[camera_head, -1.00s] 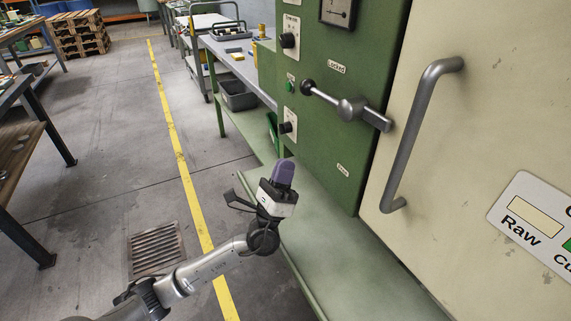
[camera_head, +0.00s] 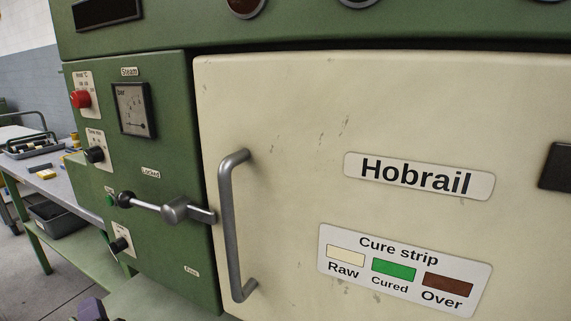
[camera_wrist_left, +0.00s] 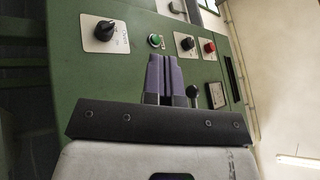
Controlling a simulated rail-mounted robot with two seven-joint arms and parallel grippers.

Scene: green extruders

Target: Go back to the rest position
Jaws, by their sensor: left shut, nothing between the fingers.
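My left gripper (camera_head: 91,309) shows only as purple fingertips at the bottom left edge of the head view, below the green control panel. In the left wrist view its two purple fingers (camera_wrist_left: 164,76) lie together, shut and empty, pointing toward the panel (camera_wrist_left: 85,70). A gap separates the gripper from the cream door (camera_head: 290,110) and its grey handle (camera_head: 232,225). The rest of my left arm is out of the head view. My right gripper is in neither view.
The green machine has a lever with a black knob (camera_head: 126,200) beside the "Locked" label, a gauge (camera_head: 134,110), a red button (camera_head: 80,99) and several dials. A grey bench (camera_head: 62,187) with a dark bin (camera_head: 54,220) below stands at the left. Some floor shows at the lower left.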

